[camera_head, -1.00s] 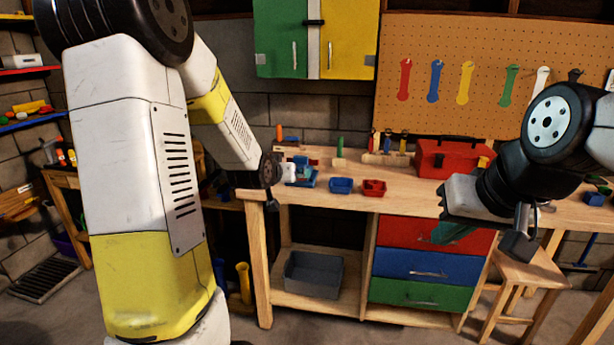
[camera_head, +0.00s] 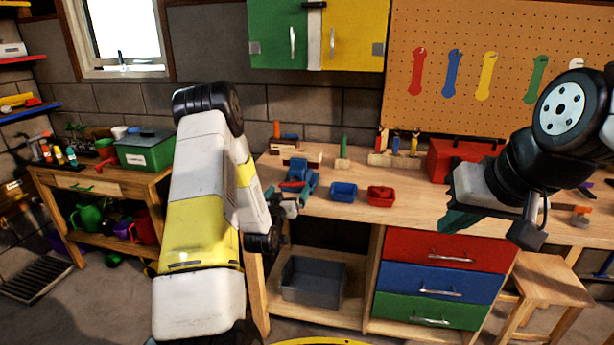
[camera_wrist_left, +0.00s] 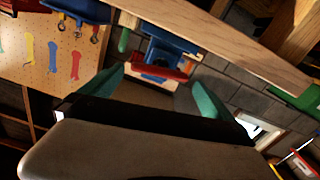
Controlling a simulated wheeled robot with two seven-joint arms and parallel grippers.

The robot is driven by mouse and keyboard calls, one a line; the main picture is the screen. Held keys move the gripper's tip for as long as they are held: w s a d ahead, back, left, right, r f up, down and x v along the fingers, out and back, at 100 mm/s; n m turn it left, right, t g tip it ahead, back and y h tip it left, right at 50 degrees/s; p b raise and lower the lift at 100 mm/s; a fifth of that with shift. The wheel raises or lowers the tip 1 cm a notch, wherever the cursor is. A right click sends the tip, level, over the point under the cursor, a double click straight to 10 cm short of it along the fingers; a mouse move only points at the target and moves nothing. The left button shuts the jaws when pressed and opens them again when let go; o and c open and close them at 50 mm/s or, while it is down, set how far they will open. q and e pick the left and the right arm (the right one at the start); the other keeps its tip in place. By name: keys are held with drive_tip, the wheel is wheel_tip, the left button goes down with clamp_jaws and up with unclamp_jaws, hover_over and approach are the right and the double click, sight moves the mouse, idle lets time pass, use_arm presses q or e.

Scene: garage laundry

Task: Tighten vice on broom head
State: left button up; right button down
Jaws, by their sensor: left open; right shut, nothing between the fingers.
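The blue vice (camera_head: 302,178) sits on the left end of the workbench. It also shows in the left wrist view (camera_wrist_left: 172,46), where the picture is turned over. A pale wooden block with red on it (camera_head: 294,152), which may be the broom head, is at the vice's far side; I cannot tell how firmly the jaws hold it. My left gripper (camera_head: 288,203) is near the bench's left front corner, close to the vice, open and empty; its teal fingers (camera_wrist_left: 154,92) are spread in the left wrist view. My right gripper (camera_head: 455,222) is shut and empty, in front of the bench.
The wooden workbench (camera_head: 417,205) carries a blue bin (camera_head: 343,192), a red bin (camera_head: 381,196) and a red toolbox (camera_head: 452,160). Screwdrivers stand in a rack behind. A stool (camera_head: 540,280) is at the right. A side table with a green box (camera_head: 146,152) stands at left.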

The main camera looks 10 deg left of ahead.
sight(293, 183)
use_arm(q)
drive_tip(key=w, duration=0.7)
drive_tip(key=shift+w+d, duration=0.1)
drive_tip(key=shift+w, duration=0.3)
drive_tip(key=shift+c, duration=0.2)
drive_tip(key=c, duration=1.1)
drive_tip(key=shift+o, duration=0.2)
drive_tip(key=shift+m, duration=1.1)
